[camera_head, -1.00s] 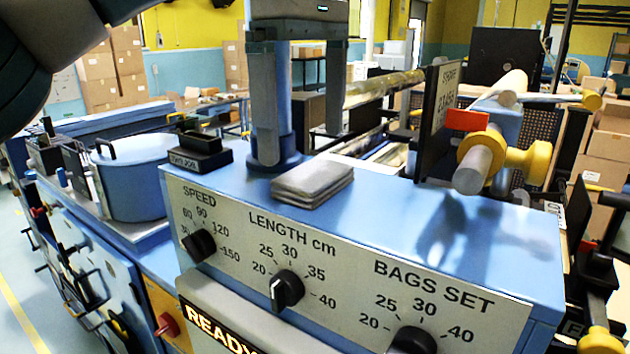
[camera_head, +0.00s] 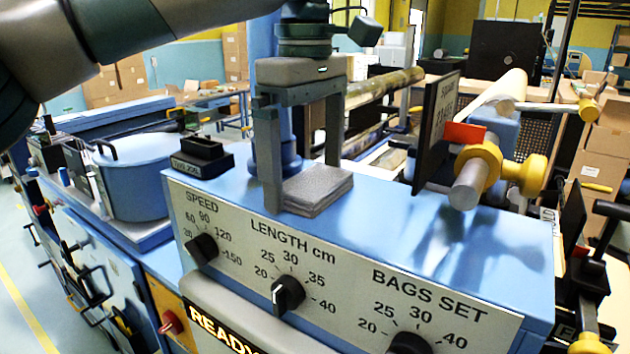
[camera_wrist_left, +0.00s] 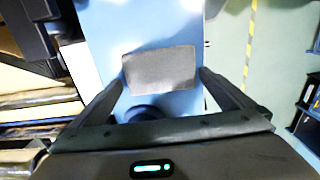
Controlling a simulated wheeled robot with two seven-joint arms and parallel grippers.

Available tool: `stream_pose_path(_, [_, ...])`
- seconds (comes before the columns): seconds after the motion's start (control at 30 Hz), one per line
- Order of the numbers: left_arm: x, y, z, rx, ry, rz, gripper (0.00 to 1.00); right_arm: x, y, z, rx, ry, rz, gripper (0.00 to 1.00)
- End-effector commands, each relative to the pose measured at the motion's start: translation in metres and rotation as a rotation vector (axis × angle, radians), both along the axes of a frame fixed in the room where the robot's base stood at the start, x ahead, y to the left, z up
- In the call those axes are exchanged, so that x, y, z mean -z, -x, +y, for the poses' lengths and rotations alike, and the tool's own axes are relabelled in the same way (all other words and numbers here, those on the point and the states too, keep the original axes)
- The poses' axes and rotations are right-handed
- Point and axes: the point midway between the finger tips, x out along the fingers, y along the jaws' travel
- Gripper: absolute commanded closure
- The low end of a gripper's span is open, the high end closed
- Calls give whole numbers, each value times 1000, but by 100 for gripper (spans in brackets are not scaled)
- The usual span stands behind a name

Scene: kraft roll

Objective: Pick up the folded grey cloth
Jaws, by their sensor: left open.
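The folded grey cloth (camera_head: 322,188) lies flat in a neat stack on the blue top of the machine (camera_head: 385,215), behind the LENGTH dial. My left gripper (camera_head: 302,188) points down over it with its jaws apart. In the head view one finger stands at the cloth's left end and hides part of it; the other is at its far side. In the left wrist view the cloth (camera_wrist_left: 160,70) lies between the two open fingertips (camera_wrist_left: 162,80), with a small gap at each side. My right gripper is not in view.
A black block (camera_head: 202,155) sits left of the cloth, and a blue post (camera_head: 290,150) rises just behind it. A dark upright sign panel (camera_head: 436,130) and a yellow-collared roller (camera_head: 480,175) stand to the right. The blue top right of the cloth is clear.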

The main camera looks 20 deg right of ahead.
Motion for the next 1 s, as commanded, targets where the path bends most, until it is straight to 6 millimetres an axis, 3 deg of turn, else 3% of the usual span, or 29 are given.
stream_pose_path(0.37, [0,0,0,0,0,0,0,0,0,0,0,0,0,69])
stream_pose_path(0.53, [0,0,0,0,0,0,36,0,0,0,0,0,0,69])
stream_pose_path(1.0, [-7,0,-1,-1,1,-2,36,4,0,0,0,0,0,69])
